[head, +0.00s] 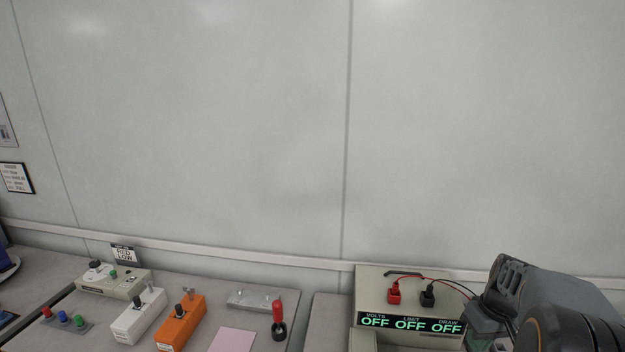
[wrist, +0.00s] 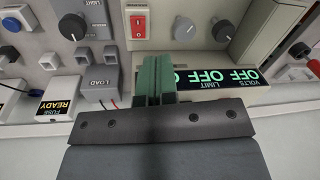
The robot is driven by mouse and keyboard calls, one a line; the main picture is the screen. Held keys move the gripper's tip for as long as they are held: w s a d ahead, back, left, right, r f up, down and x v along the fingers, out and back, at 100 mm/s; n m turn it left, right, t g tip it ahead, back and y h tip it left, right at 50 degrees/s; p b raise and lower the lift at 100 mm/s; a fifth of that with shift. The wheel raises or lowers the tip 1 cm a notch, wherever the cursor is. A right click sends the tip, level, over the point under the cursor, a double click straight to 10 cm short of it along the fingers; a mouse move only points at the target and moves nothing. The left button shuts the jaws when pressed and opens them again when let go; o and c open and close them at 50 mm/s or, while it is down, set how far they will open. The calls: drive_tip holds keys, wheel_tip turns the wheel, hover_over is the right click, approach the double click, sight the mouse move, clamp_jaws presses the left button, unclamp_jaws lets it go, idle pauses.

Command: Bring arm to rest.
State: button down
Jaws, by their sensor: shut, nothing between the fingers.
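My arm reaches in from the right edge of the head view, in front of the right part of the power supply (head: 365,325). Its fingertips are hidden or out of frame there. In the wrist view my gripper (wrist: 155,75) points at the panel, its two greenish fingers together with nothing between them. The fingers overlap the left end of the power supply's display (wrist: 225,78), which reads OFF. A red rocker switch (wrist: 138,26) and a grey knob (wrist: 183,28) lie just beyond the fingertips. I cannot tell whether the fingers touch the panel.
A white tester (head: 138,316), an orange tester (head: 181,322) and a pink sheet (head: 232,340) lie on the left bench. A red-handled tool (head: 279,318) stands beside them. In the wrist view a grey LOAD block (wrist: 98,83) is close left of the fingers.

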drive_tip(key=s+a+r+t+p, duration=0.1)
drive_tip(key=s+a+r, duration=0.1)
drive_tip(key=a, duration=0.4)
drive_tip(key=s+a+r+t+h+p, duration=0.1)
drive_tip(key=s+a+r, duration=0.1)
drive_tip(key=a, duration=0.5)
drive_tip(key=s+a+r+t+p, duration=0.1)
drive_tip(key=s+a+r, duration=0.2)
drive_tip(key=a, duration=0.4)
drive_tip(key=shift+s+m, duration=0.4)
drive_tip(key=shift+s, duration=0.35)
drive_tip(key=shift+a, duration=0.1)
